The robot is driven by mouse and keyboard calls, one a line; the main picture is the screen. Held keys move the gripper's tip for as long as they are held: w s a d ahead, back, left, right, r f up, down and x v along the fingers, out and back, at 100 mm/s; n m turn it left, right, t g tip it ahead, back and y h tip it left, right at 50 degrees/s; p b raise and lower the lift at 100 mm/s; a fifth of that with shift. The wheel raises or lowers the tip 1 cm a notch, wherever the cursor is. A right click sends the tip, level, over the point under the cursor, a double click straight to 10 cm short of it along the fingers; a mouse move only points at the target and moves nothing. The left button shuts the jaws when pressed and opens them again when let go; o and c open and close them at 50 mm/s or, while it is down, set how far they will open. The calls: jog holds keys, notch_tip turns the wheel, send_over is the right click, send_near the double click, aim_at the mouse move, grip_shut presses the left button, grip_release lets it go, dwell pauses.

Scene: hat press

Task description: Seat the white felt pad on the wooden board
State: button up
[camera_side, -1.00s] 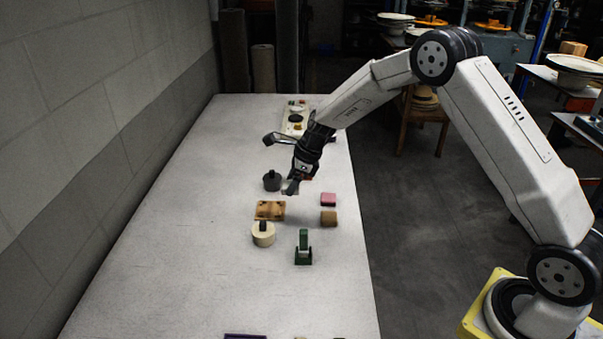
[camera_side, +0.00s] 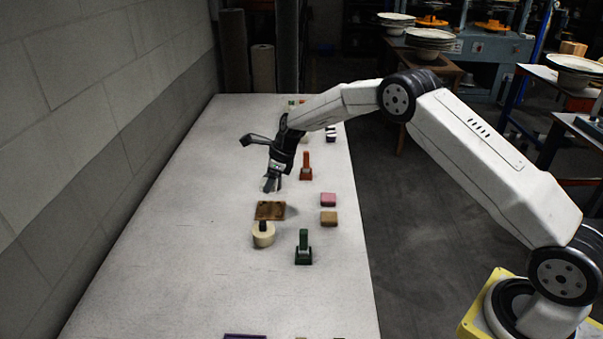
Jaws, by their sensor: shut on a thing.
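My gripper (camera_side: 270,185) is shut on a small pale piece at its fingertips, which looks like the white felt pad (camera_side: 267,184); it is mostly hidden by the fingers. The gripper points down and appears just behind and above the wooden board (camera_side: 270,211). The board is brown, square and lies flat, with small dark marks on its top. The pad looks apart from the board, but the exact gap cannot be told.
A cream round block with a dark knob (camera_side: 263,236) stands close in front of the board. A green stand (camera_side: 303,250), tan block (camera_side: 328,218), pink block (camera_side: 328,200) and orange-red stand (camera_side: 306,168) are to the right. The table's left side is clear.

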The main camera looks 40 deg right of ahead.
aim_at(268, 210)
jog(key=shift+f, duration=0.2)
jog(key=shift+f, duration=3.15)
jog(key=shift+f, duration=0.6)
jog(key=o, duration=1.2)
jog(key=shift+c, duration=0.2)
jog(key=shift+r, duration=0.1)
jog(key=v, duration=0.7)
jog(key=shift+r, duration=0.3)
jog(key=shift+s+d, duration=0.15)
